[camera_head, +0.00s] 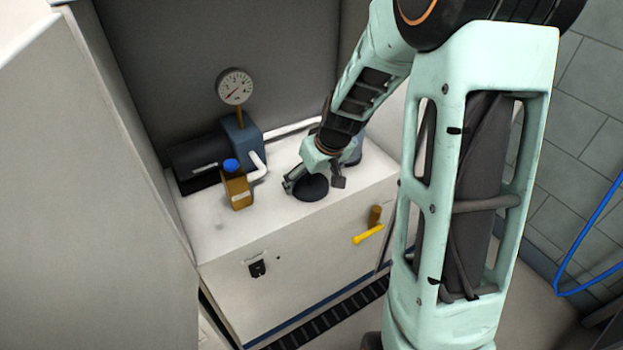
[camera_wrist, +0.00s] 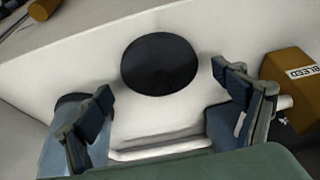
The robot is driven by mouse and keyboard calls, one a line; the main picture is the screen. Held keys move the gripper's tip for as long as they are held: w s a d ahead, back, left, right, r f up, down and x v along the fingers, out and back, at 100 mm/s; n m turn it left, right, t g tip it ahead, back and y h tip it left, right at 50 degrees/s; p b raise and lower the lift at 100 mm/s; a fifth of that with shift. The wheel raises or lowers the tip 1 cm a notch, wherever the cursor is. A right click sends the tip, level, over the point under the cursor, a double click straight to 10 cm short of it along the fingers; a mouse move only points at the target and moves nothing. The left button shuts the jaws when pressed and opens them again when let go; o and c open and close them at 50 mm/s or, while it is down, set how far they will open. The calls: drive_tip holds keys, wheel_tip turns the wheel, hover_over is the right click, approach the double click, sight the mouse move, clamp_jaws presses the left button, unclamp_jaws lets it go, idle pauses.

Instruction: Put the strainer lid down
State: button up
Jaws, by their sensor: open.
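The strainer lid appears to be the dark round disc (camera_head: 311,188) lying flat on the white cabinet top, near its front edge. In the wrist view the disc (camera_wrist: 160,64) shows whole, with bare white surface around it. My gripper (camera_head: 314,181) is just above and behind the disc. In the wrist view its two fingers (camera_wrist: 163,85) are spread wide, one on each side of the disc, with a visible gap to it. Nothing is between the fingers.
A brown bottle-like container (camera_head: 237,188) with a blue cap stands left of the disc; its label reads BLEED in the wrist view (camera_wrist: 300,85). Behind it are a blue-and-black pump (camera_head: 240,140) and a gauge (camera_head: 235,86). A yellow handle (camera_head: 368,235) sticks out in front.

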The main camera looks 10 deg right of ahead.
drive_tip(key=p+v, duration=0.1)
drive_tip(key=v, duration=1)
drive_tip(key=shift+p, duration=0.4)
drive_tip(key=shift+s, duration=0.1)
